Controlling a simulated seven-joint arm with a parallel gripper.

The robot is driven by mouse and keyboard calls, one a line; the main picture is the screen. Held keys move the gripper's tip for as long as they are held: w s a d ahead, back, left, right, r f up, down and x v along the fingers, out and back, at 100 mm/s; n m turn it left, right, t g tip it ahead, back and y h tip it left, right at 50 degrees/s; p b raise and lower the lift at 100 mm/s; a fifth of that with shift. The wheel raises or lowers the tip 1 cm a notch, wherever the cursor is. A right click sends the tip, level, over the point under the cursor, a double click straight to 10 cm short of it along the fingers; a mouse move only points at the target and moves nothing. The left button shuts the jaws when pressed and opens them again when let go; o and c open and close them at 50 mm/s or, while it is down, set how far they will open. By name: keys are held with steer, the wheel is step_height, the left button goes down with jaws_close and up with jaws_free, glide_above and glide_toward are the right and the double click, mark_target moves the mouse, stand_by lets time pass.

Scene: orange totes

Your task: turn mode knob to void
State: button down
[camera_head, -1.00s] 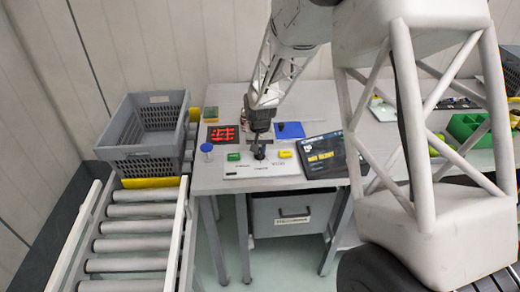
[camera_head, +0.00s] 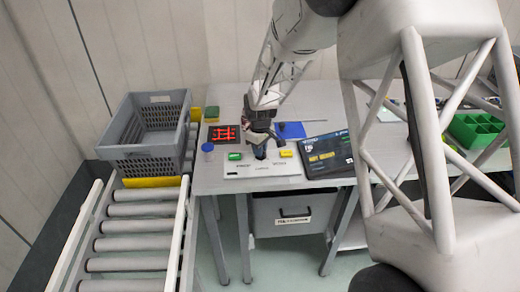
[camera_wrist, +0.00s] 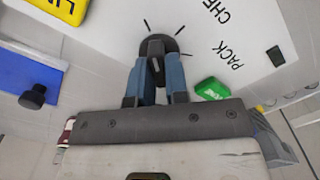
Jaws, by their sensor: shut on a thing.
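The dark mode knob (camera_wrist: 156,47) stands on a white panel (camera_head: 262,171) with tick marks around it. In the wrist view my gripper (camera_wrist: 157,82) has its blue-grey fingers shut on the knob, one on each side. The words PACK and CHE, cut off by the frame edge, are printed on the panel in that view. In the head view my gripper (camera_head: 260,151) is down at the panel and mostly hides the knob. I cannot tell which label the knob points to. A tilted screen (camera_head: 325,156) beside the panel shows small text; its top line looks like VOID.
A green button (camera_wrist: 212,88) and a yellow button (camera_wrist: 60,8) flank the knob. A blue-capped jar (camera_head: 207,150), a red-lit pad (camera_head: 222,135) and a blue mat (camera_head: 291,130) are nearby. A grey crate (camera_head: 150,152) stands left, above a roller conveyor (camera_head: 131,238).

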steer(key=shift+n, duration=1.1)
steer(key=shift+r, duration=0.1)
steer(key=c, duration=1.1)
jaws_free()
steer(key=shift+r, duration=3.85)
steer(key=shift+s, duration=0.1)
